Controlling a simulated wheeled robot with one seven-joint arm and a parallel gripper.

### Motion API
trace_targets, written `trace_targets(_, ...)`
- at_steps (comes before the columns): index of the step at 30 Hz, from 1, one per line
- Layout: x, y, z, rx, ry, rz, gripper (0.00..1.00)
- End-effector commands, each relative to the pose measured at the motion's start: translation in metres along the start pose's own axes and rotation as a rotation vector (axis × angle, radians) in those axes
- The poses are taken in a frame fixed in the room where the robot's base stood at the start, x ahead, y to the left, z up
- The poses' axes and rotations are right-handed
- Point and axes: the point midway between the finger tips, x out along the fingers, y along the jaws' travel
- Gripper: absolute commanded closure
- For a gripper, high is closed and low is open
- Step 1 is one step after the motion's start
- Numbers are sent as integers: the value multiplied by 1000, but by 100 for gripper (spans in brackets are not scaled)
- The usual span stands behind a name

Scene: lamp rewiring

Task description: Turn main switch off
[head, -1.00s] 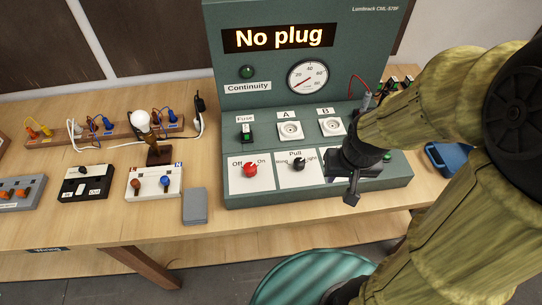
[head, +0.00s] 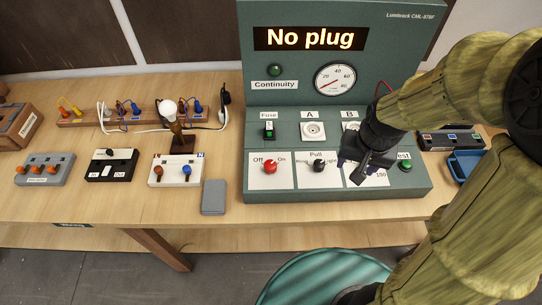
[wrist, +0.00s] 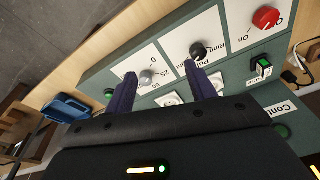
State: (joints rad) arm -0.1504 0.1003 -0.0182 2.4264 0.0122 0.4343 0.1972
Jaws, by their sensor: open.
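The red knob (head: 270,167) between the "Off" and "On" labels is on the front panel of the green test unit (head: 225,198). I cannot tell which label it points to. In the wrist view the red knob (wrist: 266,18) is at the upper right, clear of the fingers. My gripper (head: 362,172) is over the panel's right-hand dial, to the right of the red knob. In the wrist view my gripper (wrist: 160,72) is open, with two purple fingers apart. A grey dial knob (wrist: 148,77) shows between them; I cannot tell whether they touch it.
A black knob (head: 318,166) stands between the red knob and my gripper. A green button (head: 405,166) is right of the dial. Sockets and a green-lit fuse switch (head: 268,130) are behind. The display (head: 310,38) reads "No plug". A grey block (head: 214,197) lies left of the unit.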

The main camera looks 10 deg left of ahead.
Motion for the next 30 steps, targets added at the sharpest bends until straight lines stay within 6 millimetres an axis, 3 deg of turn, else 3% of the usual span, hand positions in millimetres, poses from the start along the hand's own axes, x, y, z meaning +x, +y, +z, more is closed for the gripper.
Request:
trace_targets(1,-15,-23,-13,12,-21,-5,45)
trace_targets(6,-35,-101,-36,104,-93,2,45)
trace_targets(9,-45,-148,-40,158,-129,20,45)
trace_targets(13,-51,-196,-36,213,-159,46,45)
trace_targets(18,-51,-218,-32,248,-171,63,45)
trace_targets(30,-46,-217,-31,250,-171,64,45)
